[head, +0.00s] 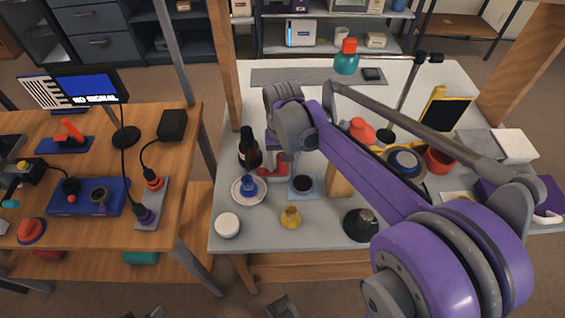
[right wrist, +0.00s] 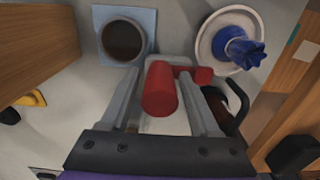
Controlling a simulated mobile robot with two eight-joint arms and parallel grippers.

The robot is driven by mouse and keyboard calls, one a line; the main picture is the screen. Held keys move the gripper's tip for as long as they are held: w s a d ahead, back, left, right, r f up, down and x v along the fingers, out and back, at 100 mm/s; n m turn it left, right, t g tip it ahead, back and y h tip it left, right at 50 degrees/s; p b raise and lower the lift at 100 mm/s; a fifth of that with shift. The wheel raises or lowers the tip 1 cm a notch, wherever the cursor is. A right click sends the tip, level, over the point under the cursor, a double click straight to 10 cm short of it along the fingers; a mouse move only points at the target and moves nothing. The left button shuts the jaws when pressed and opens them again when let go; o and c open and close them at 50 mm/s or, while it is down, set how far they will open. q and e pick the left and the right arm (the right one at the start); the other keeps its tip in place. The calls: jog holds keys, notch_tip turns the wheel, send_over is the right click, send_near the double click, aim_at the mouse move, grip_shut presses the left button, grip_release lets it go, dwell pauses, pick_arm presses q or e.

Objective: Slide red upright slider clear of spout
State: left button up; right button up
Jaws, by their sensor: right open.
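The red upright slider (right wrist: 160,90) shows in the right wrist view as a red cylinder seen nearly end-on, between the fingers of my right gripper (right wrist: 161,76). The fingers are apart, with a gap visible on each side of it. A red piece (right wrist: 203,75) extends beside it to the right, past the right finger. In the head view the red part (head: 272,170) lies low at the gripper (head: 283,163), partly hidden by it. I cannot make out the spout clearly. My left gripper is not seen.
A dark cup (head: 303,184) on a blue square, a blue faceted piece (head: 248,182) on a white saucer and a dark bottle (head: 249,148) stand close around the gripper. A yellow piece (head: 291,217) and white round lid (head: 228,225) are nearer the front edge.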

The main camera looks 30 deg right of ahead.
notch_tip(320, 180, up, 11)
jog(key=shift+f+p, duration=0.1)
jog(key=shift+p, duration=0.85)
jog(key=s+a+f+n+t+p, duration=0.3)
jog(key=s+a+n+t+p, duration=0.2)
jog(key=s+a+p, duration=0.4)
jog(key=s+n, duration=0.1)
jog(key=s, duration=0.3)
jog(key=shift+s+a, duration=0.25)
jog(key=shift+a, duration=0.1)
jog(key=shift+r, duration=0.1)
